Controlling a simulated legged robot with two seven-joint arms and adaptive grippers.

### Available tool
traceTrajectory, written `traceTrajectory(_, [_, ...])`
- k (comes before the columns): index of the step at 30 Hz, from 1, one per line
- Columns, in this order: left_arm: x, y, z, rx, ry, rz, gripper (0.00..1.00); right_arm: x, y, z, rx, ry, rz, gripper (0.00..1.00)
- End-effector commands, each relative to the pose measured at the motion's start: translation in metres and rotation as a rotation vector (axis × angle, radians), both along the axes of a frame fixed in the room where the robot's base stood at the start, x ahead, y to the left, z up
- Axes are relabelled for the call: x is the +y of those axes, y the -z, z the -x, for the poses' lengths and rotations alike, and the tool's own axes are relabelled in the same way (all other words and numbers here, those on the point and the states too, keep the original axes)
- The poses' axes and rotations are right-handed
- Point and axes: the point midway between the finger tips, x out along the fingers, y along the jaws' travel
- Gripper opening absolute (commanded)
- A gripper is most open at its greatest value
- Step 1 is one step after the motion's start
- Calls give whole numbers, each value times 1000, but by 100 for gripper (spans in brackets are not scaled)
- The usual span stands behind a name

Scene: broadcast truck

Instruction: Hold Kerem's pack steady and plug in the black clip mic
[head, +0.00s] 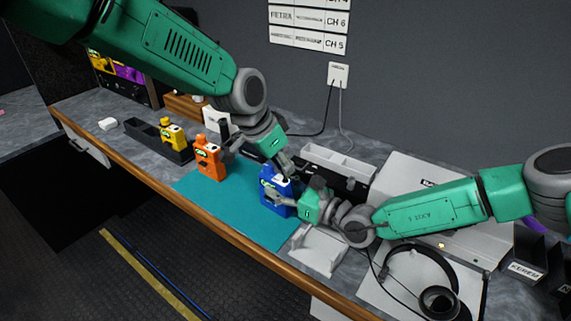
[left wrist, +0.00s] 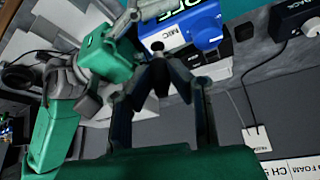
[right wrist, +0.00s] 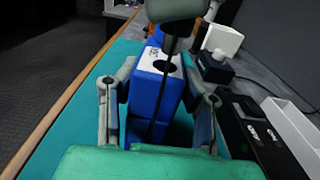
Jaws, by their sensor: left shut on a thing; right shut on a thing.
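The blue pack (head: 272,190) stands upright on the teal mat. In the right wrist view, the fingers of my right gripper (right wrist: 157,82) close on both its sides. My left gripper (head: 284,172) is above the pack, pointing down. In the left wrist view, the tips of my left gripper (left wrist: 166,62) meet beside the pack's MIC marking around a small dark piece, seemingly the black clip mic's plug (left wrist: 157,47). A thin black cable (right wrist: 160,100) hangs in front of the pack. Whether the plug sits in the socket is hidden.
An orange pack (head: 209,160) stands at the mat's far left end, and a yellow pack (head: 172,136) is in a dark tray (head: 143,131). A white tray (head: 341,162) lies behind the blue pack. Headphones (head: 420,270) and a bin marked KEREM (head: 525,270) are at the right.

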Motion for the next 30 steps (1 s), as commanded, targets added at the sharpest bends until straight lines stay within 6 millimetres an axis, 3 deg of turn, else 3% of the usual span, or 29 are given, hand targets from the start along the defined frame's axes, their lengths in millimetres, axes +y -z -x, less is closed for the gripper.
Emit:
traceTrajectory(1, [0,0,0,0,0,0,0,2,7,5,13,-8,8,0])
traceTrajectory(30, [0,9,0,1,0,-1,0,1,7,4,12,-7,8,0])
